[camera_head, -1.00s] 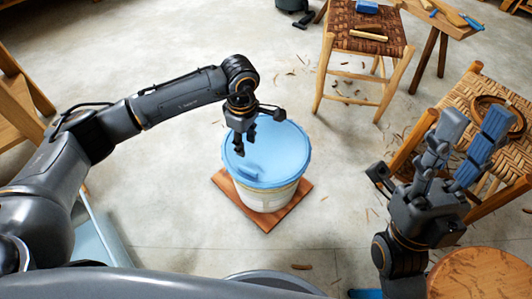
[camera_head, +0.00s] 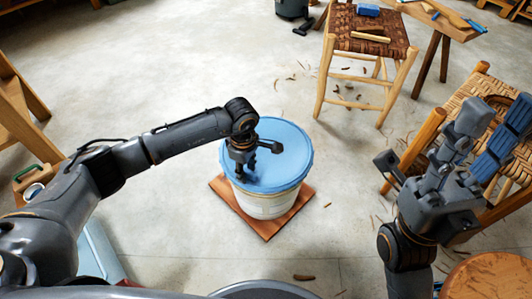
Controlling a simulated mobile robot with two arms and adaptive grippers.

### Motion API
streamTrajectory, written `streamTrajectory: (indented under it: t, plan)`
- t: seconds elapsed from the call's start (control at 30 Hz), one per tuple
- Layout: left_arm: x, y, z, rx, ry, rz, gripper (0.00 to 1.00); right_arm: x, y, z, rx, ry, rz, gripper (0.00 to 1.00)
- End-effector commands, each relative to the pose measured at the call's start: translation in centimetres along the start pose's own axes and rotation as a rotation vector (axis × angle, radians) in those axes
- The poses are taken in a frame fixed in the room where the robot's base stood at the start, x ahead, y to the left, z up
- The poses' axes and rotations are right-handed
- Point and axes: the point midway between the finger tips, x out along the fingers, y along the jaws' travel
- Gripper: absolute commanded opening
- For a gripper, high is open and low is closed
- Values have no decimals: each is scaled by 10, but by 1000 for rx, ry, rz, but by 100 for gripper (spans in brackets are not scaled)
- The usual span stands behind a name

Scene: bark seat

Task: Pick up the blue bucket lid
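The blue bucket lid (camera_head: 283,143) is round and lies on top of a white bucket (camera_head: 268,203). My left gripper (camera_head: 242,178) points down over the left part of the lid, with its fingers at the lid's surface. My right gripper (camera_head: 484,130) is up at the right, well away from the lid. Its fingers stand apart, with blue surfaces showing, and nothing is clearly held between them.
The bucket stands on a reddish-brown board (camera_head: 228,203) on the pale floor. A woven stool (camera_head: 366,38) stands behind to the right. A woven chair (camera_head: 462,92) is partly behind my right gripper. Floor left of the stool is mostly clear, with some scattered shavings.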

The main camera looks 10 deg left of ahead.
Motion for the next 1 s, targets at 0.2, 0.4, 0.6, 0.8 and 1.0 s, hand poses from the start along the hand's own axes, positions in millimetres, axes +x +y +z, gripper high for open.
streamTrajectory:
  t: [0.2, 0.4, 0.6, 0.8, 1.0]
  plan:
    - [-1, 0, 0, 0, -1, 0, 21, 0, 0, 0, 0, -1, 0, 40]
    - [-1, 0, 0, 0, -1, 0, 0, 0, 0, 0, 0, 0, 0, 40]
    - [-2, 1, 0, 0, -1, 2, 0, 0, 0, 0, 1, 0, 0, 40]
    - [-8, 1, 0, 0, -1, 2, 0, 4, 0, -2, 1, 4, 0, 40]
    - [-37, 2, 0, 1, 0, 5, 0, -4, 0, -3, 7, -64, 23, 40]
